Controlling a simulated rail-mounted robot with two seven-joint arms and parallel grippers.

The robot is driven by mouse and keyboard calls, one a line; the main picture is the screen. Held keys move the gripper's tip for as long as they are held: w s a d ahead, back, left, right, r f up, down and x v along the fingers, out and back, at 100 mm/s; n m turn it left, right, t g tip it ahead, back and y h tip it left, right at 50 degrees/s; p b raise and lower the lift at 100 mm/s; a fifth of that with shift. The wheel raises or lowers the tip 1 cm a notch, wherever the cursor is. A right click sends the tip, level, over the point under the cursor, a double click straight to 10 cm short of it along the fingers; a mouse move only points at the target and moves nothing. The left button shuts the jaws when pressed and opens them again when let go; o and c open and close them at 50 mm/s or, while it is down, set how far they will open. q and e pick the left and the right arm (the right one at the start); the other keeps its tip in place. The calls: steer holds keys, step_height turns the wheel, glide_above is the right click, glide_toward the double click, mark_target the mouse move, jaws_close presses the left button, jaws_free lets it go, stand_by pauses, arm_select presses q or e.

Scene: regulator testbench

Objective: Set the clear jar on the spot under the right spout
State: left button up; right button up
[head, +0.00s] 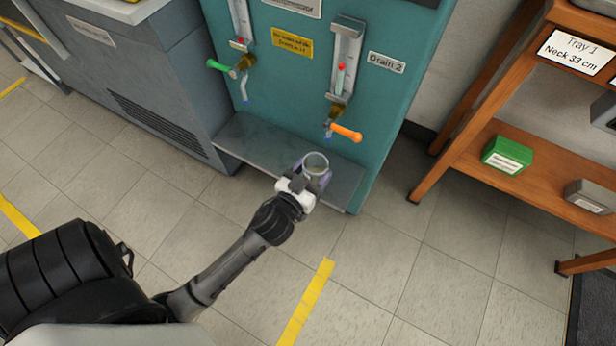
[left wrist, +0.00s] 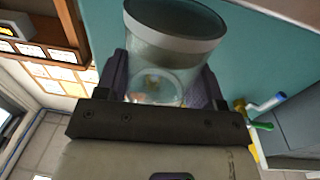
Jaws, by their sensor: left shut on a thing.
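The clear jar (head: 316,163) is in my left gripper (head: 312,178), over the right part of the grey shelf (head: 262,150) at the foot of the teal bench. In the left wrist view the jar (left wrist: 172,50) sits between the two purple-grey fingers, its wide rim facing up in the picture. The right spout, with its orange handle (head: 346,132), is above and slightly right of the jar in the head view. I cannot tell whether the jar touches the shelf. The spot under the spout is not clearly seen. My right gripper is not in view.
The left spout has a green handle (head: 220,65). A wooden rack (head: 535,170) with a green box (head: 507,155) stands at the right. A grey cabinet (head: 165,80) stands at the left. The tiled floor in front is clear, with yellow tape (head: 306,300).

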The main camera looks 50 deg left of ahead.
mark_target(320, 165)
arm_select(q)
steer(key=shift+x, duration=1.45)
steer(key=shift+w+a+f, duration=0.2)
steer(key=shift+w+f, duration=0.05)
steer(key=shift+w, duration=0.2)
steer(key=shift+w+a+f, duration=0.2)
steer(key=shift+w+a, duration=0.05)
steer(key=shift+w, duration=0.25)
steer(key=shift+f, duration=0.4)
steer(key=o, duration=1.1)
steer(key=shift+s, duration=0.1)
steer(key=v, duration=1.3)
steer(key=shift+s+d, duration=0.1)
steer(key=shift+s, duration=0.25)
